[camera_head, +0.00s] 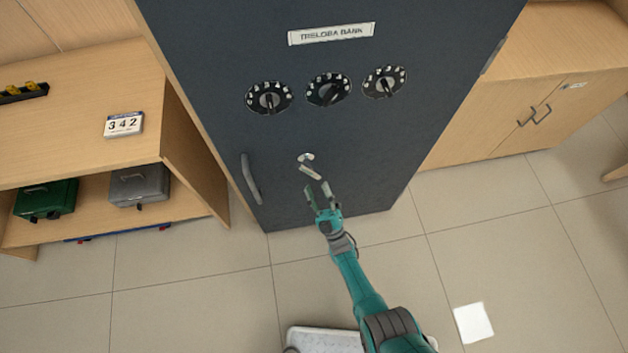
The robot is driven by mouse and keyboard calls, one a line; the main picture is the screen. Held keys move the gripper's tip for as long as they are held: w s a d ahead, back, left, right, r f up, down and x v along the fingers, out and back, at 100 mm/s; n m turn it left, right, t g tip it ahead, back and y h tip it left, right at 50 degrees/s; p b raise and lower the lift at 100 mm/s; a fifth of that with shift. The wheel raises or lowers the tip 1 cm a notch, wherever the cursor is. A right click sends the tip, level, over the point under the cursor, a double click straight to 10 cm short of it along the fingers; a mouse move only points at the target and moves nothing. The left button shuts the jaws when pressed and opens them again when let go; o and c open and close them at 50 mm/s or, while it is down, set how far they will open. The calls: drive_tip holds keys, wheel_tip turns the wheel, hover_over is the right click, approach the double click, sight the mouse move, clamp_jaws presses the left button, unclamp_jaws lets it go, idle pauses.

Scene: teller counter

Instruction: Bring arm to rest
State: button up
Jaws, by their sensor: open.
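My teal arm reaches up from the bottom of the head view. My gripper (319,195) is open and appears empty, with its two fingers apart. It is in front of the lower part of a dark blue-grey safe (420,60). Just above the fingertips is a small metal lever handle (309,167) on the safe door. I cannot tell whether the fingers touch it. The safe door looks shut.
Three black dials (328,90) and a curved grey handle (251,180) are on the safe. A wooden counter (60,130) stands left, with green (46,199) and grey (140,187) boxes below. A wooden cabinet (480,125) stands right. White paper (473,322) lies on the tiled floor.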

drive_tip(key=shift+s+d+f, duration=0.2)
drive_tip(key=shift+s+f, duration=0.1)
idle(0.4)
drive_tip(key=s+d+m+g+h, duration=0.1)
drive_tip(key=s+d+m+h, duration=0.35)
drive_tip(key=s+d, duration=0.4)
drive_tip(key=s+d+m+g+h, duration=0.1)
drive_tip(key=s+d+m+h, duration=0.4)
drive_tip(key=s, duration=0.6)
drive_tip(key=s+d+r+m+g+h, duration=0.2)
drive_tip(key=s+d+r, duration=0.1)
drive_tip(key=s+r, duration=0.5)
drive_tip(key=s+d+r+m+g+h, duration=0.3)
drive_tip(key=s+r, duration=0.4)
drive_tip(key=r, duration=0.7)
drive_tip(key=shift+s+d+r, duration=0.2)
drive_tip(key=shift+s+d, duration=0.15)
drive_tip(key=shift+d, duration=0.1)
drive_tip(key=shift+m, duration=0.25)
drive_tip(key=shift+c, duration=0.2)
